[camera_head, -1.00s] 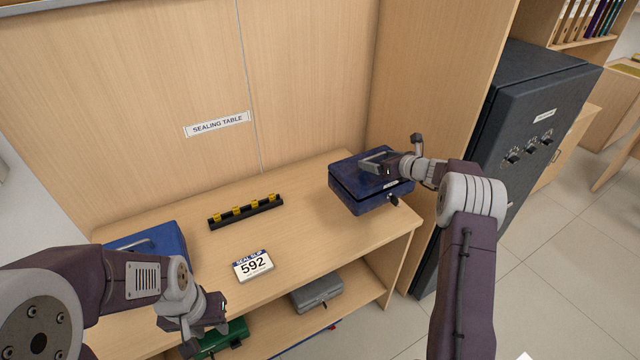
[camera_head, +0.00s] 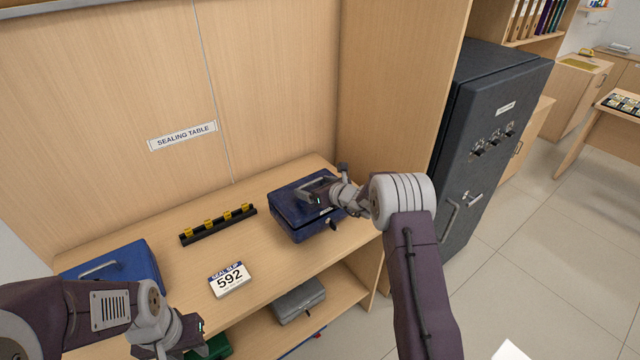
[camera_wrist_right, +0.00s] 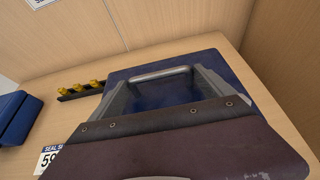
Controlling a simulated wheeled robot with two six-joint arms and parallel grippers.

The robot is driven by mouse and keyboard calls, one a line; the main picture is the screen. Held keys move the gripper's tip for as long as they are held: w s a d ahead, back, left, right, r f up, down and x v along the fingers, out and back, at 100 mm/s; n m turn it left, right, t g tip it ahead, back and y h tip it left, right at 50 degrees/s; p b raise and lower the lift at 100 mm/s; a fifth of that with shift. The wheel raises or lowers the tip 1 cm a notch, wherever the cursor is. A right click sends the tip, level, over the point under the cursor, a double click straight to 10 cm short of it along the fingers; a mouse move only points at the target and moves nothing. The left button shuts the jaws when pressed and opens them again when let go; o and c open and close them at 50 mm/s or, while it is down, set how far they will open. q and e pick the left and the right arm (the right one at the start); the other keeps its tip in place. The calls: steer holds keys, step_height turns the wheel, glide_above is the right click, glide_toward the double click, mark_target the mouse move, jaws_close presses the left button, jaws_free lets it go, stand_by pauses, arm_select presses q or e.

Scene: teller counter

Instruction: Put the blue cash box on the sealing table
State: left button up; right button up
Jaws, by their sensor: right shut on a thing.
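A dark blue cash box (camera_head: 292,219) with a handle on its lid is at the right end of the sealing table (camera_head: 262,262), over or on its top; I cannot tell if it bears its full weight there. My right gripper (camera_head: 318,195) is shut on the box's handle. In the right wrist view the box's lid (camera_wrist_right: 215,70) and handle fill the middle, with the gripper's fingers at the handle. A lighter blue box (camera_head: 125,272) stands at the table's left end. My left gripper (camera_head: 190,338) is near the table's front edge, its jaws unclear.
A black rack with yellow pieces (camera_head: 218,225) and a seal slip card reading 592 (camera_head: 230,279) lie on the table. A grey box (camera_head: 299,300) and a green box (camera_head: 215,347) sit on the lower shelf. A dark safe (camera_head: 485,140) stands at the right.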

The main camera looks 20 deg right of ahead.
step_height(320, 180, down, 3)
steer(key=shift+w+f, duration=0.15)
steer(key=shift+f, duration=0.05)
steer(key=o, duration=1.8)
steer(key=shift+s+f, duration=0.2)
steer(key=shift+f, duration=0.05)
steer(key=shift+r, duration=0.1)
steer(key=shift+s, duration=0.15)
steer(key=shift+s+d+r, duration=0.1)
steer(key=shift+s+d, duration=0.05)
steer(key=shift+s, duration=0.05)
steer(key=b+v, duration=0.1)
steer(key=v, duration=1)
steer(key=shift+s, duration=0.15)
